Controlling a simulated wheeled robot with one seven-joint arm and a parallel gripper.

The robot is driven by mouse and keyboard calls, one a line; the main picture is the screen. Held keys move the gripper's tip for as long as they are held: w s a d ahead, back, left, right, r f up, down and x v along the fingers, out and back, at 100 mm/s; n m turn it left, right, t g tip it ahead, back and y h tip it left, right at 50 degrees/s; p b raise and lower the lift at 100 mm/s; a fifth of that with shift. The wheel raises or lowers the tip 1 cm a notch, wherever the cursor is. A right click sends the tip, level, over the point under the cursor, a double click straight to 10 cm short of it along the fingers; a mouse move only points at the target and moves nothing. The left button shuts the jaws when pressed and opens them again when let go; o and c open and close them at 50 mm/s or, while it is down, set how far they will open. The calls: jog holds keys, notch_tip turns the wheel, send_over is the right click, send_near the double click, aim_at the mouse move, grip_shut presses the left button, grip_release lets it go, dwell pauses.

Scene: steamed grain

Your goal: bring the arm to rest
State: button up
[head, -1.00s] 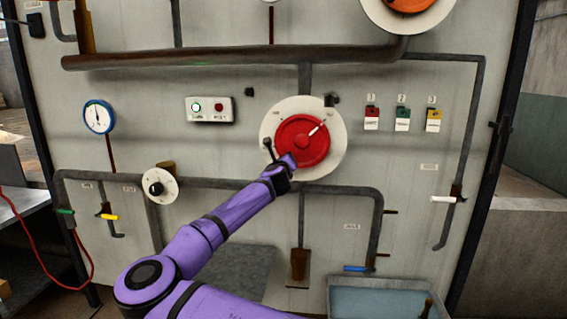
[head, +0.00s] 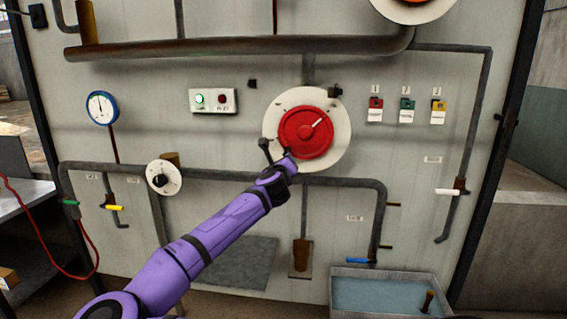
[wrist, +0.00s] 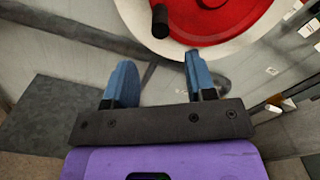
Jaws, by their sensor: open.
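My purple arm reaches up from the bottom of the head view toward the wall panel. My gripper (wrist: 158,85) shows in the wrist view with two blue fingers spread apart and nothing between them. In the head view its end (head: 283,160) is just below the red dial (head: 304,134) on its white round plate (head: 340,150). In the wrist view the red dial (wrist: 205,18) and a black knob-ended lever (wrist: 160,20) lie beyond the fingertips, apart from them. The fingers are too small to make out in the head view.
Pipes (head: 220,176) cross the panel behind my arm. A white dial with a black knob (head: 163,180), a gauge (head: 102,107) and a button box (head: 213,101) are to the left. Three coloured tags (head: 407,110) are to the right. A water basin (head: 388,272) stands below right.

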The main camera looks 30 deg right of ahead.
dwell(0.4)
jog(key=s+d+f+m+g+h, duration=0.1)
jog(key=s+d+f+m+g, duration=0.25)
jog(key=d+m, duration=0.3)
jog(key=s+d+f+m+g+h, duration=0.1)
jog(key=s+d+f+m+g, duration=0.3)
jog(key=d, duration=0.3)
jog(key=s+d+f+m+g+y, duration=0.1)
jog(key=s+f+m+g+y, duration=0.1)
jog(key=s+f+m, duration=0.3)
jog(key=s+f+m+g+y, duration=0.1)
jog(key=s+m+g+y, duration=0.15)
jog(key=m, duration=0.45)
jog(key=s+a+r+m+t+y, duration=0.1)
jog(key=s+a+r+m+y, duration=0.2)
jog(key=s+a+r+m, duration=0.4)
jog(key=s+a+r+m+t+y, duration=0.1)
jog(key=s+a+r+m+y, duration=0.3)
jog(key=s+a+r, duration=1)
jog(key=s+r+m, duration=0.2)
jog(key=s+r, duration=0.2)
jog(key=s, duration=0.3)
jog(key=shift+r+m, duration=0.15)
jog(key=shift+m, duration=0.2)
